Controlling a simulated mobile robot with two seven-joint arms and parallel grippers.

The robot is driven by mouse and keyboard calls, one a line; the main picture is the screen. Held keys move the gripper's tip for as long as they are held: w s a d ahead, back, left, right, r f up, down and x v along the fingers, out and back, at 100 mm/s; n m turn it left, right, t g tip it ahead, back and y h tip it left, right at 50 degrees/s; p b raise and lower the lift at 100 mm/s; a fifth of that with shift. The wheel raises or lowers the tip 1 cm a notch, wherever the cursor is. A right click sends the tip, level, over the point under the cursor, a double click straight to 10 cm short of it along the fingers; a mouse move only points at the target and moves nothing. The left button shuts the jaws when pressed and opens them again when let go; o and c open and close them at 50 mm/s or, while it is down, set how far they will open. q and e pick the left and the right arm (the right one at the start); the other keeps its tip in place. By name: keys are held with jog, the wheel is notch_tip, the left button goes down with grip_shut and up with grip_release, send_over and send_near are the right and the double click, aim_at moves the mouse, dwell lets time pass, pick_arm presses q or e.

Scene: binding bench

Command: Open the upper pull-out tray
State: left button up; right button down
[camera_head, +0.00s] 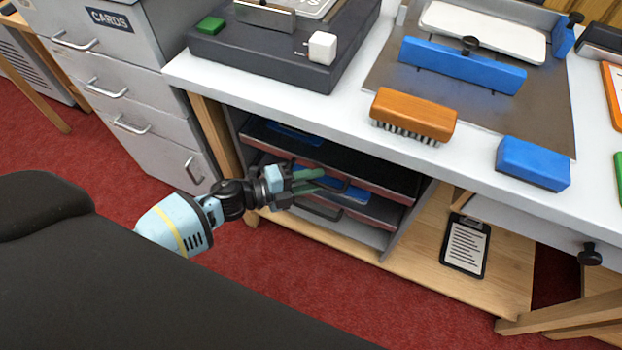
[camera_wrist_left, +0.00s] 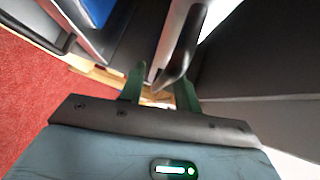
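The upper pull-out tray (camera_head: 383,172) sits in the open cabinet under the bench. It has a dark inside and a pale front edge. Its dark handle is partly hidden by my left gripper (camera_head: 318,180) in the head view. The gripper's green fingers are apart, in front of the trays. In the left wrist view a dark bar handle (camera_wrist_left: 180,48) reaches down between the open fingers (camera_wrist_left: 160,88), closer to the right-hand one. I cannot tell whether a finger touches it. My right gripper is not in view.
A lower tray with its own handle (camera_head: 318,211) lies just below. A grey card cabinet (camera_head: 125,75) stands left. The white benchtop (camera_head: 350,110) overhangs the trays, with an orange brush (camera_head: 413,112) near its edge. Red carpet (camera_head: 300,275) lies clear in front.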

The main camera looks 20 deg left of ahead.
pick_arm(q)
grip_shut()
jog(key=s+a+p, duration=0.1)
jog(key=s+p, duration=0.4)
jog(key=s, duration=2.5)
jog(key=shift+s+p, duration=0.35)
jog(key=shift+s, duration=0.05)
grip_release()
